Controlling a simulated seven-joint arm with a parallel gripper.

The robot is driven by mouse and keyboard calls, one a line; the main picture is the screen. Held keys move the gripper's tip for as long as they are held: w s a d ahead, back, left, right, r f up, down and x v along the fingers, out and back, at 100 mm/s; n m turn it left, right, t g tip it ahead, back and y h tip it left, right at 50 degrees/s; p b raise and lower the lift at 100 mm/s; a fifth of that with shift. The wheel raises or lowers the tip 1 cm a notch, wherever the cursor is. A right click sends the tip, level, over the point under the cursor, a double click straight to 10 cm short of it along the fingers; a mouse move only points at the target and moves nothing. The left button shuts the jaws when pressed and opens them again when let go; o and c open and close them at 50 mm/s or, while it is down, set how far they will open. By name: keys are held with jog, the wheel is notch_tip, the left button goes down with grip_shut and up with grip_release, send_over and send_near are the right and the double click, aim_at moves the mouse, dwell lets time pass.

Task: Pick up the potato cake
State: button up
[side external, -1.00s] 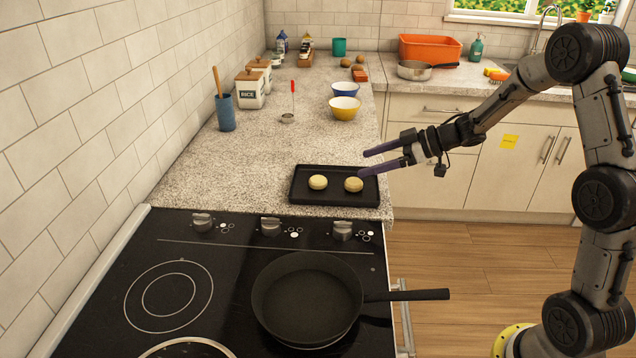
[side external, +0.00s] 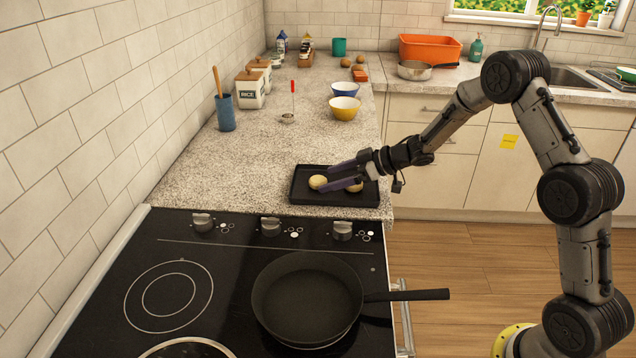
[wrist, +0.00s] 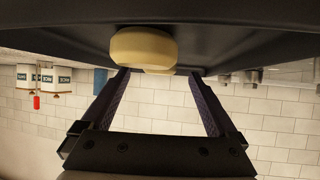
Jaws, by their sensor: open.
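Two round, pale yellow potato cakes rest on a black tray (side external: 299,194). The left cake (side external: 318,182) is mostly clear in the side view; the right cake (side external: 355,187) is partly covered by my gripper. My gripper (side external: 326,179) is open, its two purple fingers reaching left over the tray. In the side view the fingertips appear on either side of the left cake; whether they touch it cannot be told. The wrist view is upside down.
A black frying pan (side external: 308,298) sits on the stove in front of the tray. The counter left of the tray is clear.

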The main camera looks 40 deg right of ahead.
jog(key=shift+x, duration=1.05)
jog(key=c, duration=1.4)
jog(key=shift+c, duration=0.2)
